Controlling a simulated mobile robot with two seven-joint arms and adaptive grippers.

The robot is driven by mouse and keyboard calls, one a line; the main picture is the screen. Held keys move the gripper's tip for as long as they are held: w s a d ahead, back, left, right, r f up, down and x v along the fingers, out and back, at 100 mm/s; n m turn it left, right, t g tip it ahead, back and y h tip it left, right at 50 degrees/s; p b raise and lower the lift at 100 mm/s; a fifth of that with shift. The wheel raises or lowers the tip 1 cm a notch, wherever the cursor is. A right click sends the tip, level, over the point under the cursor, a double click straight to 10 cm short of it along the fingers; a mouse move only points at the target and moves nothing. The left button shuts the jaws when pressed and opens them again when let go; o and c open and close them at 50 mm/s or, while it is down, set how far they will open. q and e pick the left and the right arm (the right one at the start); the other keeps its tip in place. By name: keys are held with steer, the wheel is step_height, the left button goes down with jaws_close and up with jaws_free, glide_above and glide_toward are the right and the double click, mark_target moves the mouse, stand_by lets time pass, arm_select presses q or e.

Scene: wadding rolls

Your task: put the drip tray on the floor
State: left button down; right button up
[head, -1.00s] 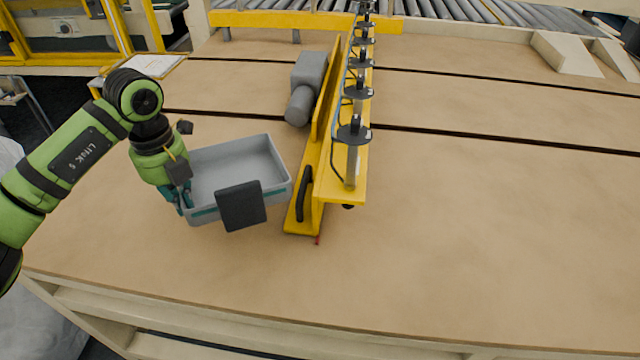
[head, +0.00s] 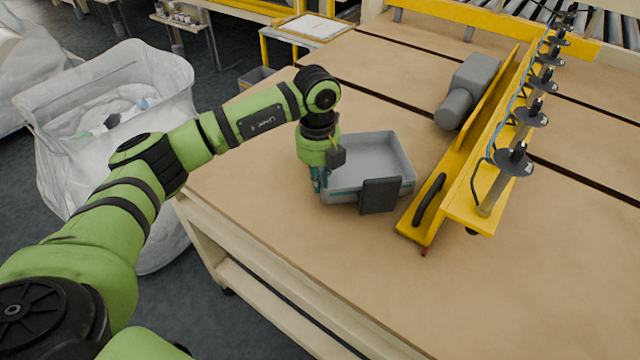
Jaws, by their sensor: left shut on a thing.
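The drip tray (head: 385,150) is a shallow grey open box with a dark square plate on its near side. It is at or just above the wooden table top, left of the yellow machine beam; I cannot tell whether it touches the table. My left gripper (head: 319,184) is shut on the tray's left wall, its teal fingers at the near left corner. The tray looks empty. The floor (head: 230,272) shows dark grey left of the table. My right gripper is out of view.
The yellow beam (head: 425,222) with several black-capped posts and a grey motor (head: 467,92) stands close right of the tray. A large white bag (head: 165,85) with waste stands on the floor at left. The table (head: 290,235) has a bare front left area.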

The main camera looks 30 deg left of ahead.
arm_select(q)
step_height(320, 180, down, 2)
steer(key=shift+f, duration=0.4)
steer(key=c, duration=1.4)
jaws_free()
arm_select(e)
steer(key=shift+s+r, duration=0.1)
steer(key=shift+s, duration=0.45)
